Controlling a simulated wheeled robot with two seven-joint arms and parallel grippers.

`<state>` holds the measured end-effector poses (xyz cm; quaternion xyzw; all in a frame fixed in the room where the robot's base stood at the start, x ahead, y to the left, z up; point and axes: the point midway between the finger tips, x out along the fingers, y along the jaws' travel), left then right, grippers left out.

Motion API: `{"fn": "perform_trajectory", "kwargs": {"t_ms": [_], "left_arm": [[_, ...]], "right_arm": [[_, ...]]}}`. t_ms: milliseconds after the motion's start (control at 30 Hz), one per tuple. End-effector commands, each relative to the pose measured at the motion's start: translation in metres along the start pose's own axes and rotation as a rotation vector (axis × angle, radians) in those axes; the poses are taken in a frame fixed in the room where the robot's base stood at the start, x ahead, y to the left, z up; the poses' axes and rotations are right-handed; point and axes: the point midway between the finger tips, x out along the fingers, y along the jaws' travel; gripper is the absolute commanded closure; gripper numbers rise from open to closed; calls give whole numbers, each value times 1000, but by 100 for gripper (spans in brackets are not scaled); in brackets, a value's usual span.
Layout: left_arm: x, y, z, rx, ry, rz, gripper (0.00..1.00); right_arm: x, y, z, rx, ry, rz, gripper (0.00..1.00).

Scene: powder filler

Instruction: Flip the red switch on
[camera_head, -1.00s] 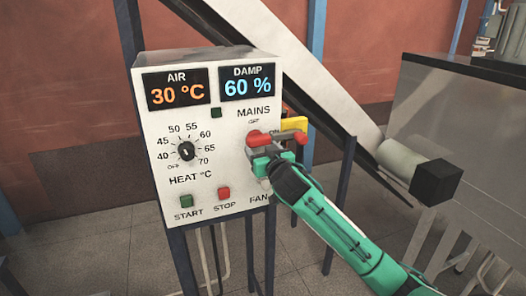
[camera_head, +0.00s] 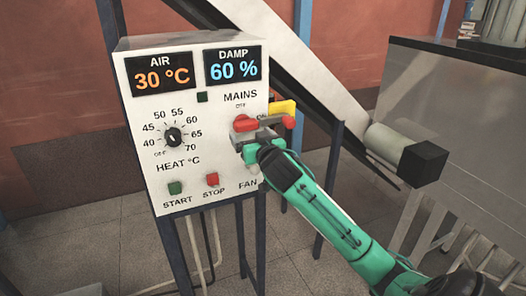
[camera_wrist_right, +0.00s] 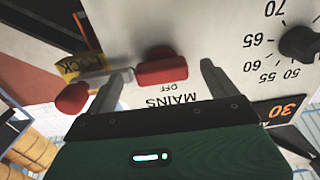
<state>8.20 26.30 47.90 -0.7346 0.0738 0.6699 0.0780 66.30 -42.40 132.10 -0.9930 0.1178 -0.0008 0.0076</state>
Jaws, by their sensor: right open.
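The red switch is the MAINS switch on the upper right of the white control panel. Its red hub (camera_head: 245,123) has a grey lever running right to a red tip (camera_head: 289,122). In the right wrist view, which is upside down, the red hub (camera_wrist_right: 163,70) sits by the word OFF, and the lever runs left to the red tip (camera_wrist_right: 72,98). My right gripper (camera_head: 262,140) is open at the switch, partly covering it. Its two fingers (camera_wrist_right: 162,80) show on either side of the hub; I cannot tell whether they touch it. My left gripper is out of view.
A yellow lock piece (camera_head: 283,107) sits behind the lever. The HEAT knob (camera_head: 173,137), green START button (camera_head: 175,188) and red STOP button (camera_head: 212,179) are on the same panel (camera_head: 150,195). A grey machine (camera_head: 465,110) stands to the right.

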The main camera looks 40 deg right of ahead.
Motion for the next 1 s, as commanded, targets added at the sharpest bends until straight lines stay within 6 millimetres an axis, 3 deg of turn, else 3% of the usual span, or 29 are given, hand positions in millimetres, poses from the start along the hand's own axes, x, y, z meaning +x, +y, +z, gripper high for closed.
{"fn": "perform_trajectory", "kwargs": {"t_ms": [500,700,1000], "left_arm": [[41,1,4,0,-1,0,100],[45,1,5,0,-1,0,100],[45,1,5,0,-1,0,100]], "right_arm": [[-99,0,4,1,1,-2,11],[-118,0,2,1,0,-1,11],[-122,0,1,1,-1,-1,11]]}}
